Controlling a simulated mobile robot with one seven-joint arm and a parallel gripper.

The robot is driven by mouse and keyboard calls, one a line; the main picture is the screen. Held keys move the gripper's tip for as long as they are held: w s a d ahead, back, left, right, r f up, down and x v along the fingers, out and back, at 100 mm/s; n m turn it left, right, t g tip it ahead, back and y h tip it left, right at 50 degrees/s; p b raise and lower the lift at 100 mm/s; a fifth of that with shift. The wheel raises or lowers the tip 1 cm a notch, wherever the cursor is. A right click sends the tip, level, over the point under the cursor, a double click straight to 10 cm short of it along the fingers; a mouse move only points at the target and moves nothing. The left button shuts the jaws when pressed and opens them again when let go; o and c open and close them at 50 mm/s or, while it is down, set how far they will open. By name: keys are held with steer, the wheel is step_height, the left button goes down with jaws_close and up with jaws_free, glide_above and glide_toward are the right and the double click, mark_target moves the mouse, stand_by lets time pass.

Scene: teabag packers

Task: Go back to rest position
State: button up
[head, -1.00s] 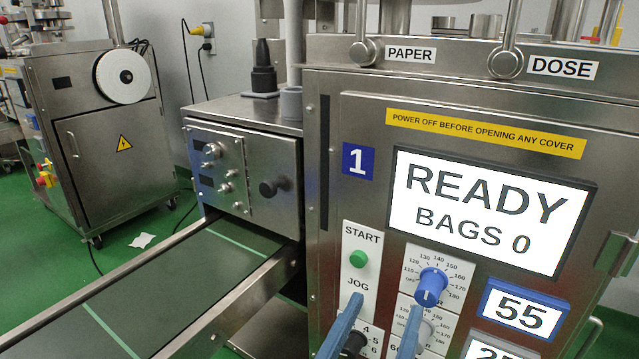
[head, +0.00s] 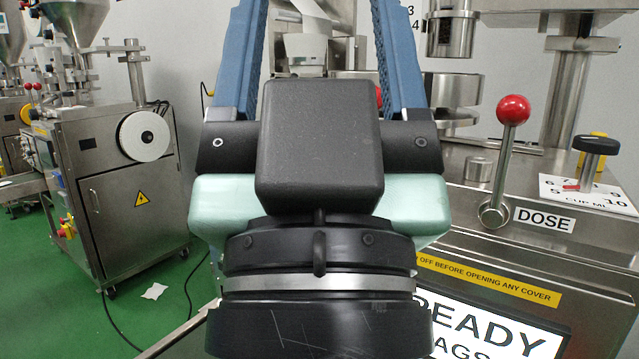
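My gripper (head: 318,40) is raised close in front of the head camera and fills the middle of the view. Its two blue fingers point up and stand well apart, with the machine showing between them. The fingertips are cut off by the top edge, and I see nothing held in the part between the fingers that shows. The gripper hides much of the packing machine behind it, including the PAPER lever, the START button and the blue knob.
The machine's screen (head: 480,333) is partly visible at lower right. The red-topped DOSE lever (head: 506,140) stands upright beside a black knob (head: 597,145) on a dial plate. Another machine (head: 120,190) stands at left on green floor, with a white scrap (head: 154,291) nearby.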

step_height(320, 180, up, 28)
steer(key=p, duration=2.5)
steer(key=shift+f, duration=0.1)
